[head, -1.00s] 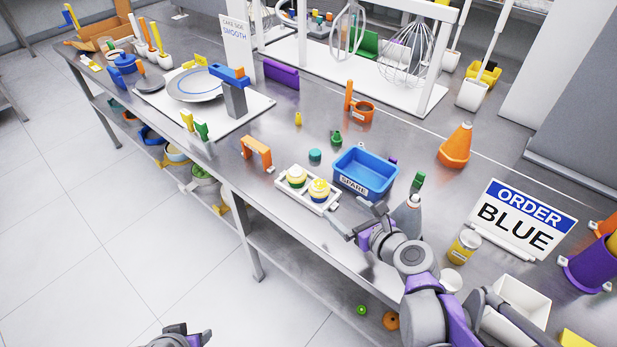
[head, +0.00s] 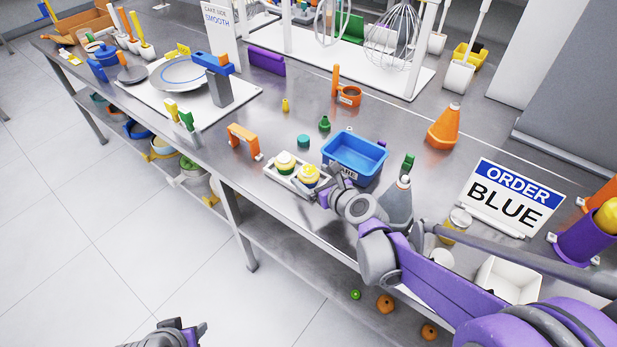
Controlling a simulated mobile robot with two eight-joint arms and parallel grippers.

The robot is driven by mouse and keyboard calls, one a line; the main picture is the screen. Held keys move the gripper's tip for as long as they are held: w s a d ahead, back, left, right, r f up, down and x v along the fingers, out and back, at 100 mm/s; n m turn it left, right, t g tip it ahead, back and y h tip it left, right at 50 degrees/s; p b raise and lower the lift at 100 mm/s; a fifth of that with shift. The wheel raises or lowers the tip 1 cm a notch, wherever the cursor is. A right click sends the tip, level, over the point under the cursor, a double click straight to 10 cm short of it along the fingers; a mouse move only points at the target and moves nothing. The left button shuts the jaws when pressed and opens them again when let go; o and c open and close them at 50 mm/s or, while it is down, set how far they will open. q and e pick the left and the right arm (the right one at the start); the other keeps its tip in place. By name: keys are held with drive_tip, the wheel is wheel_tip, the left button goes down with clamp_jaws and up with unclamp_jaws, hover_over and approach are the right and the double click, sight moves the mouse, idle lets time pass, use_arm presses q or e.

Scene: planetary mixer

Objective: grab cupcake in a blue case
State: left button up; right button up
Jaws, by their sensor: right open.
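Two cupcakes sit side by side in a small white tray (head: 272,175) near the table's front edge. The left cupcake (head: 285,163) has pale and green colouring. The right cupcake (head: 308,175) is yellow with a small dark bluish patch on top. The colour of their cases is too small to tell. My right gripper (head: 329,181) is open, just right of the right cupcake; whether it touches is unclear. My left gripper (head: 190,331) is low at the bottom edge, away from the table, and its jaw opening cannot be made out.
A blue SPARE bin (head: 353,160) stands right behind my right gripper. A grey cone-shaped bottle (head: 397,205) stands beside my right arm. An orange bracket (head: 243,138) is left of the tray. An ORDER BLUE sign (head: 508,198) stands at the right. An orange cone (head: 445,125) is farther back.

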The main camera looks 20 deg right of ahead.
drive_tip(key=c, duration=1.3)
